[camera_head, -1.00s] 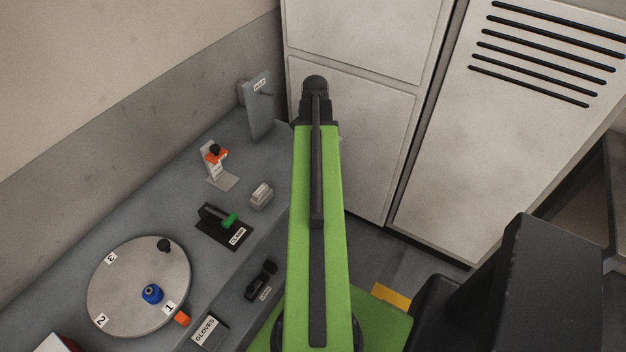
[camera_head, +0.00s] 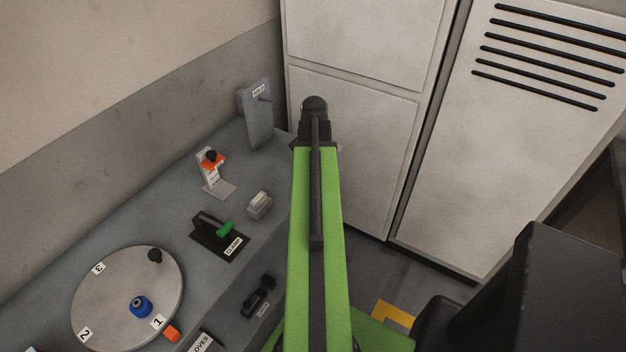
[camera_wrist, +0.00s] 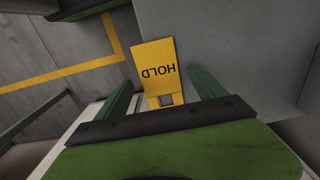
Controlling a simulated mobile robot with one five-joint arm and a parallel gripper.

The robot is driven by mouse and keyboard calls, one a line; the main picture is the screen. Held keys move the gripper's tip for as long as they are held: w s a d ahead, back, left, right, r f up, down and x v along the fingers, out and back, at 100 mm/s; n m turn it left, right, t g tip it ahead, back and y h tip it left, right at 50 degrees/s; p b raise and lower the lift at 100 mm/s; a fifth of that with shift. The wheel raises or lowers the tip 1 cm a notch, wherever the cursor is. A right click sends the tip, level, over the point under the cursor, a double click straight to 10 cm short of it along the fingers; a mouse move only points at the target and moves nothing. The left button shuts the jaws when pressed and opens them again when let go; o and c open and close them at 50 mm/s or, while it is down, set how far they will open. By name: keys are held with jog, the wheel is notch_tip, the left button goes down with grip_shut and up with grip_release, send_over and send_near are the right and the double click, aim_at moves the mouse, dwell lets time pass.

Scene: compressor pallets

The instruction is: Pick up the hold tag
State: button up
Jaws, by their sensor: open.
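The hold tag (camera_wrist: 155,62) is a yellow card with black HOLD lettering, upside down in the wrist view, with a small grey patch near its lower end. My gripper (camera_wrist: 160,82) is open, its two green fingers on either side of the tag's lower end. The tag lies between and beyond the fingertips, with no clear contact. I cannot tell the exact depth between them. In the head view my arm hides the gripper, and the tag does not show.
A grey upright stand (camera_head: 258,120) with a small label and peg is at the bench's back. An orange-topped holder (camera_head: 213,175), a green-handled clamp (camera_head: 219,234) and a round numbered turntable (camera_head: 105,300) are on the bench. Pale cabinets (camera_head: 350,140) stand behind my arm.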

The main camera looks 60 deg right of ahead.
jog(key=shift+f, duration=0.1)
jog(key=c, duration=1.4)
jog(key=shift+c, duration=0.2)
notch_tip(320, 180, up, 5)
jog(key=p, duration=0.4)
jog(key=shift+f, duration=0.2)
jog(key=s+d+r+p, duration=0.4)
jog(key=s+r+p, duration=0.2)
jog(key=s, duration=0.4)
jog(key=shift+s+d+r+p, duration=0.35)
jog(key=shift+s+p, duration=0.05)
jog(key=shift+p, duration=0.2)
